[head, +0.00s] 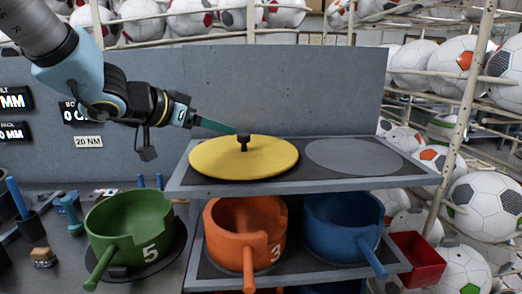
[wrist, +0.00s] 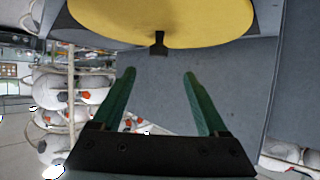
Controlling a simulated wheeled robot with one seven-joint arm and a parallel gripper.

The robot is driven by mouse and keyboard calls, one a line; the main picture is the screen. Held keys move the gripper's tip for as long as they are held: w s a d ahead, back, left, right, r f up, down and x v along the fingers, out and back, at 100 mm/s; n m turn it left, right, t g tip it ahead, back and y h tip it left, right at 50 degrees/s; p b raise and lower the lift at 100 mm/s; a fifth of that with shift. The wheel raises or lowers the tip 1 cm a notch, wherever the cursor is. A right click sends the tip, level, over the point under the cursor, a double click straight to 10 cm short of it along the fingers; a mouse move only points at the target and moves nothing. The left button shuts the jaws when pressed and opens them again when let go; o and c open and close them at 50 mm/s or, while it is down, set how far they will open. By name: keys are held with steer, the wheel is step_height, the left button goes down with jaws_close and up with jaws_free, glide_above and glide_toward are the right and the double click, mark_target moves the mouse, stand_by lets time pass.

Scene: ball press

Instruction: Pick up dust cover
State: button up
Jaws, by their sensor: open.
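The dust cover (head: 220,158) is a yellow round disc with a black knob (head: 243,140) standing up at its middle. It lies flat on the left part of the upper shelf. My gripper (head: 234,129) is just left of the knob and above the disc in the head view. In the wrist view, my gripper (wrist: 158,73) shows two green fingers apart with nothing between them. The knob (wrist: 158,45) is a little beyond the fingertips, roughly midway between them. The yellow cover (wrist: 160,18) fills the top of that view, and its upper part is cut off.
The upper shelf (head: 300,184) has an empty grey round spot (head: 353,157) at right. Below are an orange pot (head: 245,235) and a blue pot (head: 340,225). A green pot (head: 130,225) stands at left, a red bin (head: 417,262) at right. A grey panel (head: 300,85) rises behind.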

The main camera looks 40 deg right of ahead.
mark_target(240, 137)
steer(key=b+x, duration=0.2)
steer(key=x, duration=0.3)
steer(key=shift+f, duration=0.15)
steer(key=b+x, duration=0.1)
steer(key=x, duration=0.1)
steer(key=b+x, duration=0.1)
steer(key=x, duration=0.1)
steer(key=shift+s+f+b, duration=0.25)
steer(key=shift+s+b, duration=0.05)
steer(key=shift+s, duration=0.05)
steer(key=shift+w+d+f, duration=0.1)
steer(key=shift+w+d, duration=0.05)
steer(key=shift+d, duration=0.3)
jaws_close()
